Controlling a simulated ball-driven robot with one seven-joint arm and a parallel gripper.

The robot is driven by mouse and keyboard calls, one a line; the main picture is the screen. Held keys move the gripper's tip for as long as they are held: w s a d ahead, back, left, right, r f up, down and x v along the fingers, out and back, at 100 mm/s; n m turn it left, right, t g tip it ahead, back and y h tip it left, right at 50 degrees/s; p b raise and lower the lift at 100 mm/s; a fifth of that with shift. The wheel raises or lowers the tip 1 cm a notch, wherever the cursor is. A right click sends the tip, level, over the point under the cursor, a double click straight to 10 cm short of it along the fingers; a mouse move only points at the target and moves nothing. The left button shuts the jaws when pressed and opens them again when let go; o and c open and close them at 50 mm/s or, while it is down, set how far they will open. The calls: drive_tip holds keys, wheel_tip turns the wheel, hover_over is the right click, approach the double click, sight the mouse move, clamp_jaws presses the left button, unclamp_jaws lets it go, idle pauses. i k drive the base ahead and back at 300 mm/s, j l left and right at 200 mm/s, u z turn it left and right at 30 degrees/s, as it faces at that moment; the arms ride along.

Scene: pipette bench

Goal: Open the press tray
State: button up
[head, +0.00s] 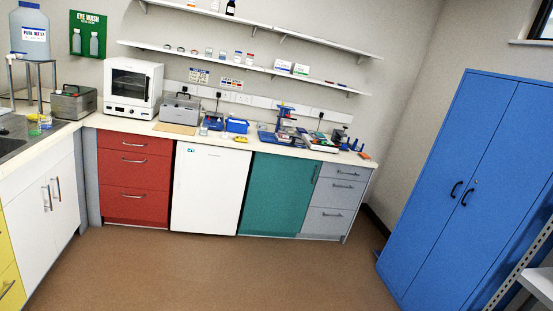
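The bench is far off and looks tilted in the head view. A blue and grey upright device (284,118), which may be the press, stands on the right part of the white worktop (105,124). Blue flat parts lie around its base, but I cannot tell which is its tray or whether it is open. Another small dark and blue device (340,136) stands to its right near the worktop's end. My gripper is not in view.
Brown floor (220,270) is clear before the red drawers (134,178), white door (207,190), green door (275,195) and grey drawers (333,200). A blue cabinet (470,185) stands at right, with a metal shelf frame (520,265) at the right edge.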

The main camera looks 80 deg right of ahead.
sight(343, 146)
drive_tip(key=l+z, duration=0.65)
drive_tip(key=z, duration=0.15)
drive_tip(key=i+l+z, duration=0.15)
drive_tip(key=z, duration=0.25)
drive_tip(key=i+l+z, duration=0.15)
drive_tip(key=l+z, duration=0.25)
drive_tip(key=i+l+z, duration=0.25)
drive_tip(key=z, duration=0.2)
drive_tip(key=i+l+z, duration=0.25)
drive_tip(key=z, duration=0.15)
drive_tip(key=i+l+z, duration=0.15)
drive_tip(key=i+z, duration=0.15)
drive_tip(key=z, duration=0.15)
drive_tip(key=i+z, duration=0.2)
drive_tip(key=i, duration=1)
drive_tip(key=i+u, duration=0.1)
drive_tip(key=i, duration=0.4)
drive_tip(key=i+l+u, duration=0.1)
drive_tip(key=i, duration=0.4)
drive_tip(key=i+l+u, duration=0.1)
drive_tip(key=i, duration=0.35)
drive_tip(key=l, duration=0.1)
